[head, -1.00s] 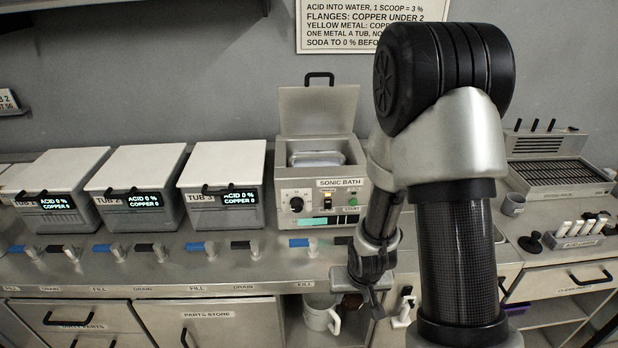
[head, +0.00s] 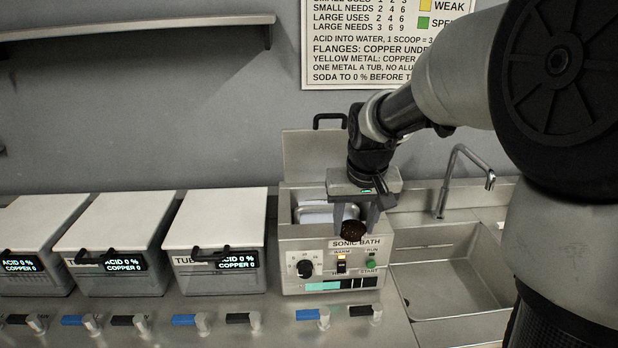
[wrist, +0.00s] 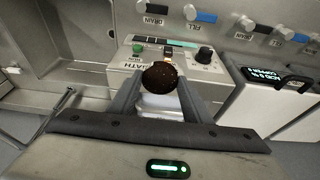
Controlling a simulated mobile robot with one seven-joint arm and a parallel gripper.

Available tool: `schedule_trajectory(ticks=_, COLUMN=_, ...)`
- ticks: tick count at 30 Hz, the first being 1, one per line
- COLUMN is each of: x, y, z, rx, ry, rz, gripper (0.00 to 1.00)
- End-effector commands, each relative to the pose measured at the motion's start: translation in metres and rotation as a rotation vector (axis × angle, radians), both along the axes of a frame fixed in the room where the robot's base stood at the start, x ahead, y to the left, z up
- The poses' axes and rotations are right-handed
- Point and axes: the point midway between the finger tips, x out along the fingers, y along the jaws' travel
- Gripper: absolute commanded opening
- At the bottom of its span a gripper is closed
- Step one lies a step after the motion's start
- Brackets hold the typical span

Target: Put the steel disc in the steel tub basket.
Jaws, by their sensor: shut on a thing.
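My gripper (head: 352,226) is shut on a dark brown, speckled round piece, the steel disc (head: 351,233). It holds the disc in front of and above the open sonic bath (head: 300,247). In the wrist view the disc (wrist: 160,76) sits between the fingertips of my gripper (wrist: 160,84). A pale metal container (head: 313,213) shows inside the bath, partly behind my gripper. Tub 3 (head: 219,213) and the two tubs to its left, (head: 120,227) and (head: 40,227), have closed lids, so any baskets inside are hidden. Their displays read acid 0 %, copper 0.
A sink (head: 455,275) with a tall tap (head: 465,160) lies right of the bath. Blue and black valve handles (head: 190,320) line the counter front. The raised bath lid (head: 308,155) stands behind the opening. A wall shelf (head: 140,30) is at upper left.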

Motion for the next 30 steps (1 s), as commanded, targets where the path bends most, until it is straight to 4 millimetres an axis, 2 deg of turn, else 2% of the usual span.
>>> schedule_trajectory(ticks=1, x=0.015, y=0.000, z=0.001, rx=0.002, ry=0.001, rz=0.002, gripper=0.15)
schedule_trajectory(ticks=6, x=0.059, y=0.000, z=0.001, rx=0.002, ry=0.001, rz=0.002, gripper=0.15)
schedule_trajectory(ticks=15, x=0.122, y=-0.001, z=0.001, rx=0.001, ry=0.000, rz=0.000, gripper=0.15)
schedule_trajectory(ticks=20, x=0.120, y=-0.002, z=-0.034, rx=-0.001, ry=0.004, rz=0.001, gripper=0.15)
schedule_trajectory(ticks=21, x=0.120, y=-0.002, z=-0.042, rx=-0.001, ry=0.005, rz=0.000, gripper=0.11)
schedule_trajectory(ticks=22, x=0.120, y=-0.002, z=-0.048, rx=0.000, ry=0.004, rz=0.000, gripper=0.11)
schedule_trajectory(ticks=24, x=0.119, y=-0.002, z=-0.062, rx=0.000, ry=0.006, rz=0.001, gripper=0.00)
schedule_trajectory(ticks=27, x=0.118, y=-0.002, z=-0.078, rx=0.000, ry=0.011, rz=0.001, gripper=0.00)
schedule_trajectory(ticks=30, x=0.118, y=-0.002, z=-0.085, rx=0.000, ry=0.009, rz=0.000, gripper=0.00)
